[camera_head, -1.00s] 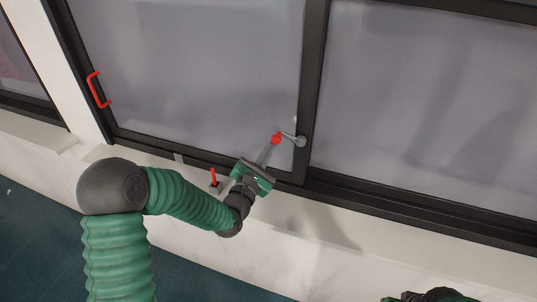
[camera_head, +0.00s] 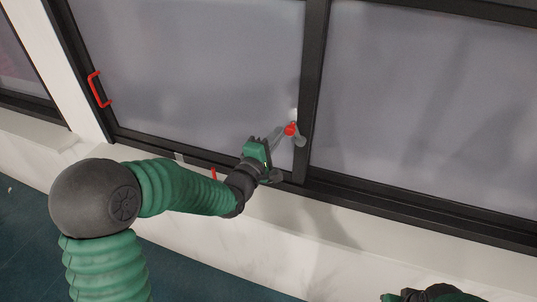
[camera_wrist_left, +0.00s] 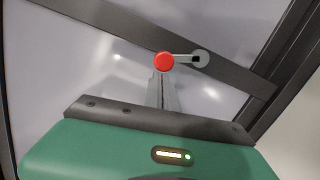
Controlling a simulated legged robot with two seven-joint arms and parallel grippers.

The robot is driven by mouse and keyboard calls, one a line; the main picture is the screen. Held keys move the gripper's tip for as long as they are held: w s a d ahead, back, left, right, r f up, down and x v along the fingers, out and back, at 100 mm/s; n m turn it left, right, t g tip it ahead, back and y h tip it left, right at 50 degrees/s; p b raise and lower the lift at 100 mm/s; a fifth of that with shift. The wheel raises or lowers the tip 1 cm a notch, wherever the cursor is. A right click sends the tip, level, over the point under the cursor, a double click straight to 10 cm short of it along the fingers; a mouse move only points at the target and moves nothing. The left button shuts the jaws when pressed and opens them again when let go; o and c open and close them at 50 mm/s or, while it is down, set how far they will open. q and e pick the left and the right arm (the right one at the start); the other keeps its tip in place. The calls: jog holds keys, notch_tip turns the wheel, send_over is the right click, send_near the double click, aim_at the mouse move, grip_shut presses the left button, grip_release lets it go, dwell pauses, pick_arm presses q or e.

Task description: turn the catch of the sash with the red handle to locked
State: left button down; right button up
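The sash with the red handle (camera_head: 98,90) is the left pane (camera_head: 200,70) in a dark frame. Its catch, a short grey lever with a red knob (camera_head: 290,129), sits at the pane's lower right by the upright dark bar. The lever points up and left from its grey pivot (camera_head: 300,141). In the left wrist view the red knob (camera_wrist_left: 164,62) lies left of the pivot (camera_wrist_left: 201,57). My left gripper (camera_head: 281,135) has its fingers close together, tips at the knob, which partly hides them (camera_wrist_left: 163,76). Part of my right arm's end (camera_head: 440,294) shows; its fingers are not clear.
A second pane (camera_head: 430,100) is right of the upright bar. A small red peg (camera_head: 213,173) stands on the sill behind my left forearm. The white wall and ledge (camera_head: 330,250) below the frame are clear.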

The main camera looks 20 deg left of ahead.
aim_at(290, 130)
pick_arm(q)
jog(key=d+m, duration=0.1)
jog(key=r+m, duration=0.1)
jog(key=m, duration=0.1)
jog(key=shift+d, duration=0.4)
jog(key=shift+d+r+b, duration=0.2)
jog(key=shift+d+b, duration=0.1)
jog(key=shift+d, duration=0.2)
jog(key=shift+a, duration=0.1)
